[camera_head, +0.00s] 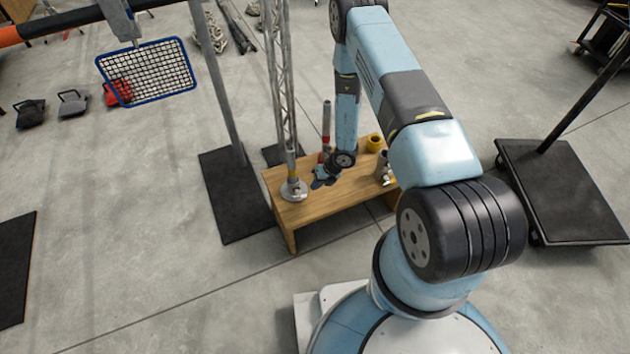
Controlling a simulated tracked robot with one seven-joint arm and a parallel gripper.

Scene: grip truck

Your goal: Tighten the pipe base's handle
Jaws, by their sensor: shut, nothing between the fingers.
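A silver round pipe base (294,190) stands at the left end of a low wooden table, with an upright pole rising from it. A red and grey pipe (326,130) stands upright just behind my gripper, and its lower end is partly hidden. A third grey fitting (383,162) stands to the right, partly hidden by my arm. My gripper (321,181) is shut and empty, low over the table between the left base and the grey fitting. It is too small to tell whether it touches anything. I cannot make out the handle clearly.
The wooden table (316,212) has a bare front strip. A yellow ring-shaped part (375,143) sits at its back right. A tall truss (280,75) rises by the left base. A black plate with a post (236,195) lies left, and a black wheeled platform (560,195) stands right.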

